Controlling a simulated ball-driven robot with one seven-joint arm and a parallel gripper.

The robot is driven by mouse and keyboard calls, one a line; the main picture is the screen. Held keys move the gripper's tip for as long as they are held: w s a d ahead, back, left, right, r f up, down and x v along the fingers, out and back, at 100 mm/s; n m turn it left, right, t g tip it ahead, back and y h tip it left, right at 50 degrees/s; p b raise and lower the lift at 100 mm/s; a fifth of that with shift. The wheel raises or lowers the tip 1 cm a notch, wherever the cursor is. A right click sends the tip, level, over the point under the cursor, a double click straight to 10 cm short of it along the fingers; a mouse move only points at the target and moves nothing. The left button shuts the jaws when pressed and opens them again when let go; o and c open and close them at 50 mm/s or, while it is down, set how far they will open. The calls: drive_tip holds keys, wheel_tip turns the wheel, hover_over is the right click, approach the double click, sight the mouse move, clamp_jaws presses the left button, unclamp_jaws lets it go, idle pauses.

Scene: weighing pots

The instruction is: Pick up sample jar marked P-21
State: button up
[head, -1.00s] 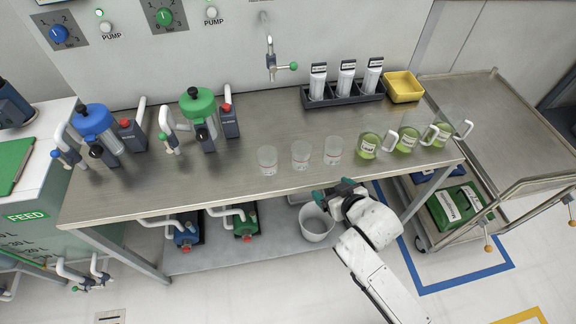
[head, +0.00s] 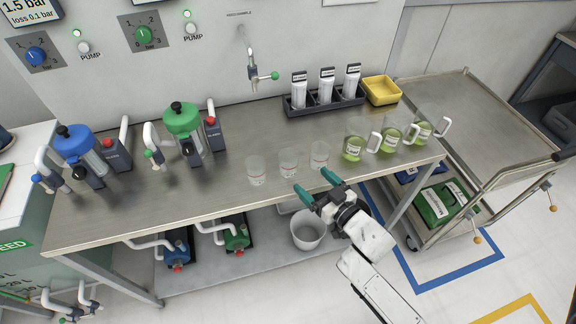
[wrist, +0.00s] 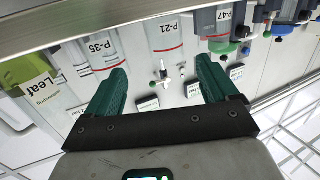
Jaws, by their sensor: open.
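Three clear jars with a red line stand in a row near the front edge of the steel bench. In the wrist view their labels read P-35 (wrist: 100,45), P-21 (wrist: 165,38) and P-47 (wrist: 222,15). By its place between the others, P-21 is the middle clear jar (head: 288,162) in the head view; its label is too small to read there. My gripper (head: 320,191) is open and empty at the bench's front edge, short of the jars. In the wrist view the jar P-21 lies beyond and between the green fingers (wrist: 160,75).
Several green-filled beakers (head: 390,138) stand right of the jars; one shows in the wrist view (wrist: 35,85). A black rack (head: 325,98) of white tubes and a yellow tray (head: 383,91) stand behind. Pump units (head: 185,130) stand left. A steel cart (head: 470,115) is at right.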

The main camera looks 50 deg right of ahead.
sight(294, 165)
drive_tip(key=shift+n+t+y, duration=0.3)
drive_tip(key=shift+t+y, duration=0.1)
drive_tip(key=shift+t, duration=0.2)
drive_tip(key=w, duration=0.4)
drive_tip(key=shift+w+d+r+p, duration=0.15)
drive_tip(key=shift+d+r+p, duration=0.1)
drive_tip(key=shift+r+p, duration=0.15)
drive_tip(key=shift+w+d+f+p, duration=0.1)
drive_tip(key=shift+w+d+p, duration=0.15)
drive_tip(key=shift+w, duration=0.75)
drive_tip(key=shift+w+d+f+p, duration=0.1)
drive_tip(key=shift+w+d+p, duration=0.1)
drive_tip(key=shift+w, duration=0.85)
drive_tip(key=shift+w+d+p, duration=0.2)
drive_tip(key=shift+w+p, duration=0.05)
drive_tip(key=shift+w, duration=0.75)
drive_tip(key=c, duration=1)
